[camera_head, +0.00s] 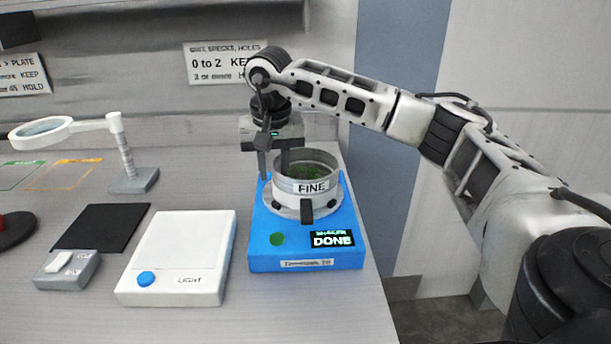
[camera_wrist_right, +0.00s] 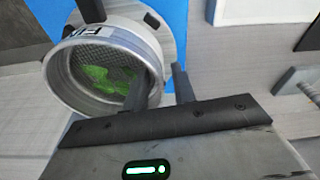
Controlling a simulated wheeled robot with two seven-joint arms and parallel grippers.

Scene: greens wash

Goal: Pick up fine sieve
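The fine sieve (camera_head: 307,186) is a round metal pan labelled FINE with green leaf bits on its mesh. It sits upright on the blue shaker (camera_head: 264,255), whose display reads DONE. My right gripper (camera_head: 274,172) points down at the sieve's back left edge, its two fingers apart. In the right wrist view the sieve (camera_wrist_right: 62,90) shows its mesh and greens, and its rim runs between the fingers of the gripper (camera_wrist_right: 160,70). One finger appears on the inner side, one outside. I cannot tell whether either touches the rim. My left gripper is out of view.
Left of the shaker stand a white light box (camera_head: 183,250), a grey switch box (camera_head: 66,269), a black mat (camera_head: 103,227) and a magnifier on a stand (camera_head: 120,150). Dark clamps surround the sieve's base. The counter's right edge lies just beside the shaker.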

